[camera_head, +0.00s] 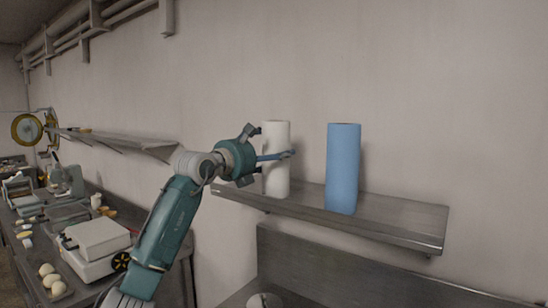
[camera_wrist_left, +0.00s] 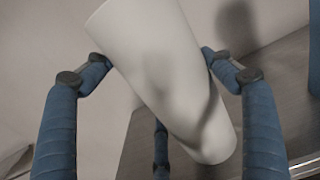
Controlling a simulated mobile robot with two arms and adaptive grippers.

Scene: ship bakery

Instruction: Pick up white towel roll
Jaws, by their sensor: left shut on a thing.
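The white towel roll (camera_head: 276,178) stands upright at the left part of the metal wall shelf in the head view. My left gripper (camera_head: 276,157) reaches it from the left, with a blue finger across its side. In the left wrist view the white towel roll (camera_wrist_left: 165,70) fills the middle, between the blue fingers of my left gripper (camera_wrist_left: 150,70), which is shut on it. I cannot tell whether its base touches the shelf. My right gripper is not in view.
A blue roll (camera_head: 342,168) stands on the metal shelf (camera_head: 400,222), just right of the white one. Below left, a counter holds a scale (camera_head: 97,240), several pale dough balls (camera_head: 50,278) and other tools. A second shelf (camera_head: 110,137) hangs farther left.

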